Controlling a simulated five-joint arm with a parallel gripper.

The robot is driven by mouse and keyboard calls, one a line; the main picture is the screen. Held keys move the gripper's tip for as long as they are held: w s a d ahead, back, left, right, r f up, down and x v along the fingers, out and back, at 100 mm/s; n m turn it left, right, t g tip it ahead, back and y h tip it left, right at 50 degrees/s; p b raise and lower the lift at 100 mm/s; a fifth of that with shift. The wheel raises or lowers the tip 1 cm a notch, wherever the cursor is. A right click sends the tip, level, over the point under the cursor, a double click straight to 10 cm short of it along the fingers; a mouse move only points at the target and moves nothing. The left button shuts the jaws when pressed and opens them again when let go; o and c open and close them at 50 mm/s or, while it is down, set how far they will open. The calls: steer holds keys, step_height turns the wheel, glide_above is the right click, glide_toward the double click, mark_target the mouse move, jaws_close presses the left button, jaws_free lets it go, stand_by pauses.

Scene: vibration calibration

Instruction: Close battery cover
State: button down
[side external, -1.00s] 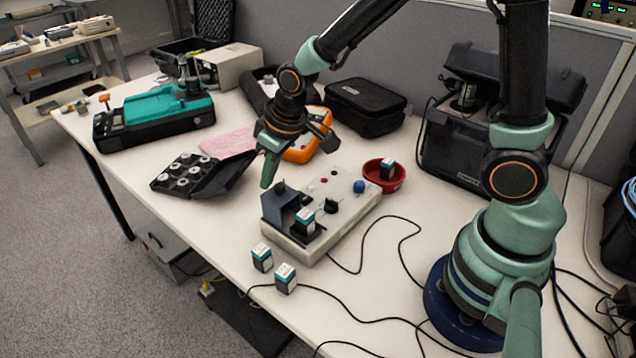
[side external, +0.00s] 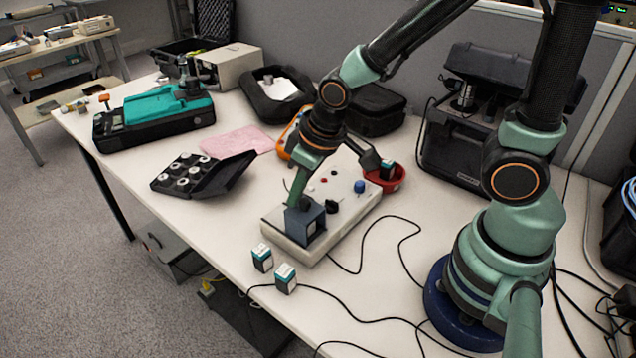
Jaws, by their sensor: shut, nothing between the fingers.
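The white calibrator box (side external: 350,215) lies on the table with a red button, a blue knob and a dark knob on top. Its dark blue-grey battery cover (side external: 296,222) now stands over the battery place at the near left end. Part of a battery (side external: 313,228) shows at the cover's right side, the rest hidden. My gripper (side external: 294,203) is shut and empty, its tip at the cover's top left edge, seemingly touching it. I cannot tell whether the cover is fully seated.
Two loose batteries (side external: 262,258) (side external: 286,279) stand in front of the box. A red bowl (side external: 398,182) with a battery is behind right. An open black case (side external: 170,188) lies left. Black cables cross the table at right.

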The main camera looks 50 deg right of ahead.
steer(key=shift+s, duration=0.15)
steer(key=shift+w+a, duration=0.5)
steer(key=shift+w, duration=1.55)
steer(key=a+v, duration=0.1)
steer(key=v, duration=0.9)
steer(key=s+d+r+m+t+h, duration=0.1)
steer(key=s+d+r, duration=0.3)
steer(key=d, duration=0.5)
steer(key=shift+s+d+m+t, duration=0.3)
steer(key=shift+s+m+t, duration=0.2)
steer(key=shift+m, duration=0.3)
